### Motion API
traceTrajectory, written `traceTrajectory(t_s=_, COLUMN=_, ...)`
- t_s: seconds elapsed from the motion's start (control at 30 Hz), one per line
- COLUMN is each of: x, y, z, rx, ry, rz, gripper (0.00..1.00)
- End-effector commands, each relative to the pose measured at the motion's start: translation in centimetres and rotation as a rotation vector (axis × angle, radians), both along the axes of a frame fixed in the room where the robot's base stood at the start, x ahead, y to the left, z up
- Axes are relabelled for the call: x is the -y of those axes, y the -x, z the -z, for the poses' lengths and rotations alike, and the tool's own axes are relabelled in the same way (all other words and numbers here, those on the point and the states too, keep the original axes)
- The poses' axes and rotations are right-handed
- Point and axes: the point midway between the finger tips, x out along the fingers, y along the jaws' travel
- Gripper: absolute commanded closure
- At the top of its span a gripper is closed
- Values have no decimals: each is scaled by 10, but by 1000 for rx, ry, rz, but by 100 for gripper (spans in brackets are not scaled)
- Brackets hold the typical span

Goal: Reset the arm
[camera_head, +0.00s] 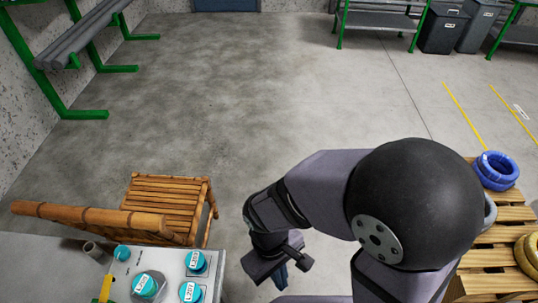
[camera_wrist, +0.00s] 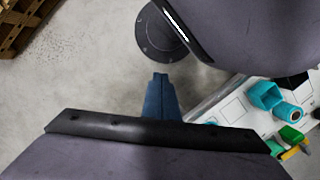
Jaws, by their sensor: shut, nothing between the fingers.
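My arm is folded in the lower right of the head view, with my gripper (camera_head: 281,277) pointing down at the bottom middle. The gripper is shut and empty, and the arm partly hides it. In the wrist view its blue fingers (camera_wrist: 160,92) are together over bare concrete floor. The blue cable (camera_head: 496,169) lies coiled on the wooden pallet (camera_head: 490,258) at the right, behind my arm and apart from the gripper.
A yellow coil (camera_head: 530,252) also lies on the pallet. A bamboo chair (camera_head: 165,205) stands at the left. A grey panel with teal knobs (camera_head: 147,286) is at lower left, also in the wrist view (camera_wrist: 235,108). Open floor (camera_head: 270,100) lies beyond.

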Motion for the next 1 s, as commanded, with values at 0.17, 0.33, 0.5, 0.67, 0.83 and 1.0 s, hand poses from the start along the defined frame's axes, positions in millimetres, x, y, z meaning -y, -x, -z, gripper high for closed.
traceTrajectory(t_s=0.17, x=46, y=-25, z=-27, rx=66, ry=-44, rz=268, gripper=100)
traceTrajectory(t_s=0.33, x=82, y=-55, z=-51, rx=158, ry=-81, rz=483, gripper=100)
traceTrajectory(t_s=0.5, x=113, y=-68, z=-64, rx=207, ry=-88, rz=632, gripper=100)
traceTrajectory(t_s=0.67, x=128, y=-69, z=-65, rx=213, ry=-82, rz=702, gripper=100)
traceTrajectory(t_s=0.83, x=132, y=-69, z=-65, rx=214, ry=-79, rz=718, gripper=100)
traceTrajectory(t_s=1.0, x=131, y=-69, z=-65, rx=214, ry=-80, rz=717, gripper=100)
